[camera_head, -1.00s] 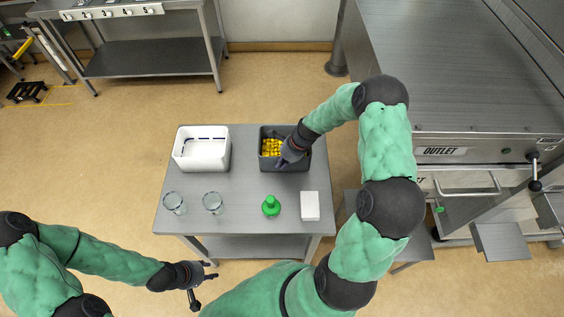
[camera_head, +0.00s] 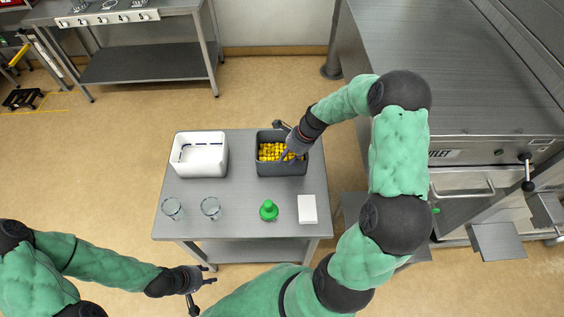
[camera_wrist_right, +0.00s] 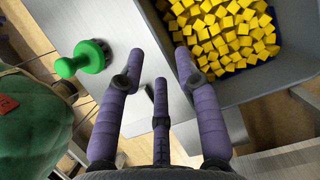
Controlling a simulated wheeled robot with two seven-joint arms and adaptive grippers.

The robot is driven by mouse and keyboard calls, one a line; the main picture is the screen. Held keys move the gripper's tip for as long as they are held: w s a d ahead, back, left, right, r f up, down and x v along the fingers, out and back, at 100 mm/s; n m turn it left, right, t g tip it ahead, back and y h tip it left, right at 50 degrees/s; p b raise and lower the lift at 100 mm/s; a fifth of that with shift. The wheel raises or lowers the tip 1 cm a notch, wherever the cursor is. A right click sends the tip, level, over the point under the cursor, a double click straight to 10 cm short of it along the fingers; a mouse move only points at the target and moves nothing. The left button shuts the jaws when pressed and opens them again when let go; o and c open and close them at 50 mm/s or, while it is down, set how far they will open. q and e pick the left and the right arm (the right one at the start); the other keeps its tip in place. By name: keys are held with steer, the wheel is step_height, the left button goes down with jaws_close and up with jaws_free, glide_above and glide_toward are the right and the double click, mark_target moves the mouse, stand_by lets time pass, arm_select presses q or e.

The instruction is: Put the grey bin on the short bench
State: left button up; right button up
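The grey bin (camera_head: 267,169) stands upright at the far right of the table, filled with yellow cubes (camera_head: 272,151). In the right wrist view the bin (camera_wrist_right: 262,94) is at the upper right. A low grey bench (camera_head: 352,203), apparently the short bench, is right of the table, mostly hidden by my right arm. My left gripper (camera_head: 208,276) is open and empty before the table.
A large steel machine (camera_head: 455,70) fills the right side.

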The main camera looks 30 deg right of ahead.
steer(key=shift+v, duration=2)
